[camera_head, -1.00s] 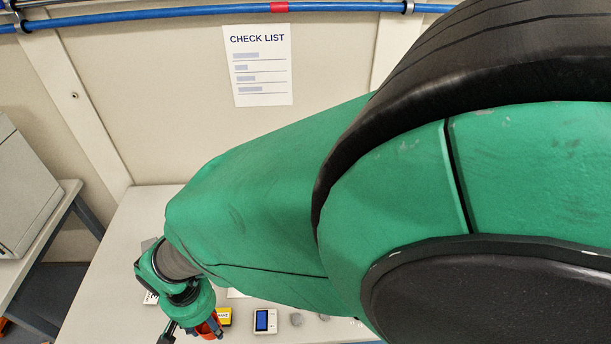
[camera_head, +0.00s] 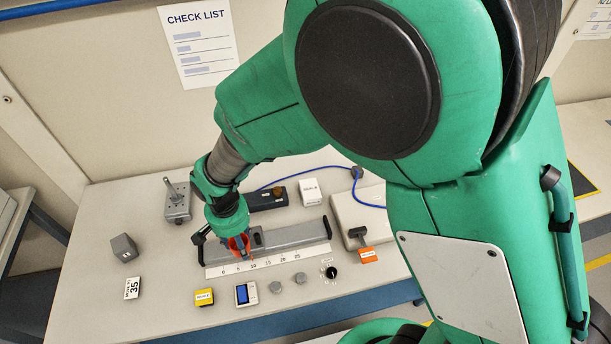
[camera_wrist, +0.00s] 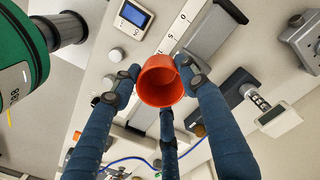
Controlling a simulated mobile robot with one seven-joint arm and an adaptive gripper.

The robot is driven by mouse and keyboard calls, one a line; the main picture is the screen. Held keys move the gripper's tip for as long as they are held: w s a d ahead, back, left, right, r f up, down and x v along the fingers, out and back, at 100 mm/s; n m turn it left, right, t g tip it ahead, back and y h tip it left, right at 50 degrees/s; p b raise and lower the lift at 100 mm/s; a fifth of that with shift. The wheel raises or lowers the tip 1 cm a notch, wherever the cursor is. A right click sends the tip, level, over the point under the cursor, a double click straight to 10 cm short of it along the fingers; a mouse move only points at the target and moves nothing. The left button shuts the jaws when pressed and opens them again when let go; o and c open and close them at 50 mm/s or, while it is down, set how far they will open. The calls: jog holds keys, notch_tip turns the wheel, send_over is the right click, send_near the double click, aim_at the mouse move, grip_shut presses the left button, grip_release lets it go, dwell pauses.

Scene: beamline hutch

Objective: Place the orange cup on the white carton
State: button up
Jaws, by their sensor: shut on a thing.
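The orange cup (camera_head: 243,243) is in my gripper (camera_head: 236,240), over the left part of a grey rail on the bench. In the wrist view the cup (camera_wrist: 158,92) sits between the blue fingers of my gripper (camera_wrist: 164,84), which are shut around it, and I look into its open mouth. The white carton (camera_head: 311,192) is a small box with print on top, standing near the back of the bench, to the right of and behind the cup.
A dark box (camera_head: 268,200) stands just left of the carton, and a blue cable (camera_head: 300,172) runs behind. The grey rail (camera_head: 290,237) and ruler (camera_head: 222,271) lie in front. A post on a base (camera_head: 178,203) stands left. The bench's left front (camera_head: 100,270) has free room.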

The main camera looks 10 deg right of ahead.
jog(key=w+d+m+p, duration=0.2)
jog(key=w+d+m, duration=0.1)
jog(key=d, duration=0.6)
jog(key=w+d+m+p, duration=0.1)
jog(key=w+d+m, duration=0.25)
jog(key=d, duration=0.55)
jog(key=w+d+m+p, duration=0.2)
jog(key=d+m, duration=0.2)
jog(key=d, duration=0.5)
notch_tip(320, 180, down, 5)
jog(key=shift+d, duration=0.15)
jog(key=shift+w, duration=0.1)
send_over(310, 188)
jog(key=shift+f, duration=0.8)
jog(key=shift+f, duration=1.7)
